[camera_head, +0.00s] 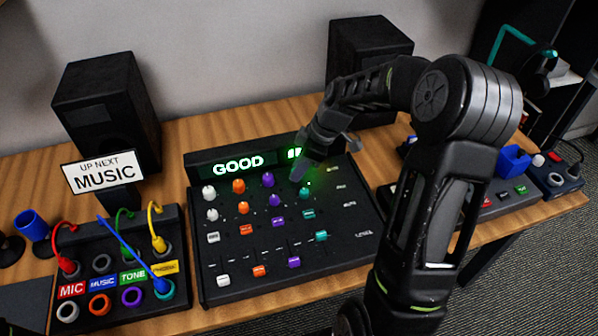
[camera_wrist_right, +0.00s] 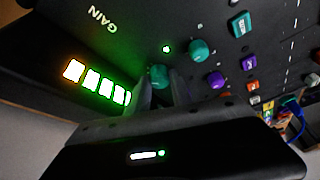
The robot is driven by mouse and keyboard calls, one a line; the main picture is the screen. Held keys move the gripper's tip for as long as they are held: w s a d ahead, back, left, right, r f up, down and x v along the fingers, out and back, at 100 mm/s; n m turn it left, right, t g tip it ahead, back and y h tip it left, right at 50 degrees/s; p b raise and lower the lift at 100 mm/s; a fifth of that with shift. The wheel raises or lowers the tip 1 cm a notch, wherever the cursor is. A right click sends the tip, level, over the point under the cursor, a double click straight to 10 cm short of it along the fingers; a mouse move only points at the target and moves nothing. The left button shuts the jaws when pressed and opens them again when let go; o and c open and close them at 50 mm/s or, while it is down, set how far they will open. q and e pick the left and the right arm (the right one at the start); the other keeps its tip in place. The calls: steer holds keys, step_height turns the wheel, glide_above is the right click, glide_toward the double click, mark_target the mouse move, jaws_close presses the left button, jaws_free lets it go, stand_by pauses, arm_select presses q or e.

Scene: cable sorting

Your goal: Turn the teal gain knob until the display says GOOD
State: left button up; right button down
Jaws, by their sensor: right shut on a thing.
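The mixer (camera_head: 345,228) stands on the wooden table, and its display (camera_head: 238,164) reads GOOD in lit letters. My right gripper (camera_head: 300,172) reaches down over the top of the teal column. In the right wrist view its fingers (camera_wrist_right: 162,88) are shut on the teal gain knob (camera_wrist_right: 159,75), with one finger on each side. The knob lies near the printed word GAIN (camera_wrist_right: 104,19). In the head view the gripper hides this knob. My left gripper is in neither view.
A second teal knob (camera_wrist_right: 198,50) sits close to the held one, with a purple knob (camera_wrist_right: 215,80) near it. Left of the mixer is a patch box (camera_head: 125,298) with coloured cables. Two black speakers (camera_head: 107,112) stand behind. A MUSIC sign (camera_head: 103,175) stands at left.

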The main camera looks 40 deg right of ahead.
steer(key=c, duration=1.2)
jaws_free()
steer(key=shift+o, duration=0.2)
steer(key=v, duration=0.7)
steer(key=shift+r, duration=0.35)
steer(key=shift+s+d, duration=0.1)
